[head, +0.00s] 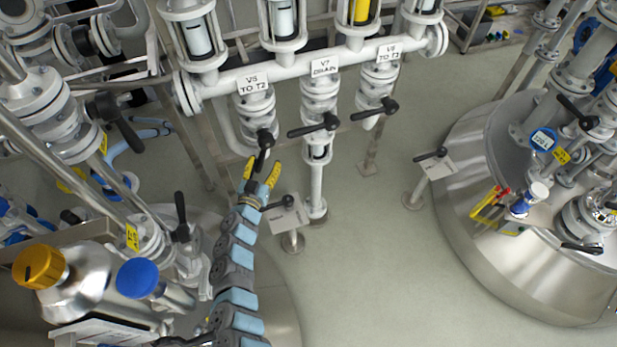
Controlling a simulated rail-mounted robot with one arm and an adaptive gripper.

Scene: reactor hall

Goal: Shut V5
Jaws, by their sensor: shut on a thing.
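The V5 valve (257,108) hangs under a white pipe at the upper left, below a sign (253,83) reading "V5 TO T2". Its black lever (263,143) points down in the picture, toward my arm. My gripper (261,168) has yellow fingertips, one on each side of the lever's end, and is shut on it. The exact contact is small and partly hidden between the fingers.
The V7 drain valve (319,102) stands close to the right, its black lever (312,130) pointing left toward V5. The V6 valve (378,85) is beyond it. A small lever post (287,215) stands right beside my arm. Open floor (370,260) lies right.

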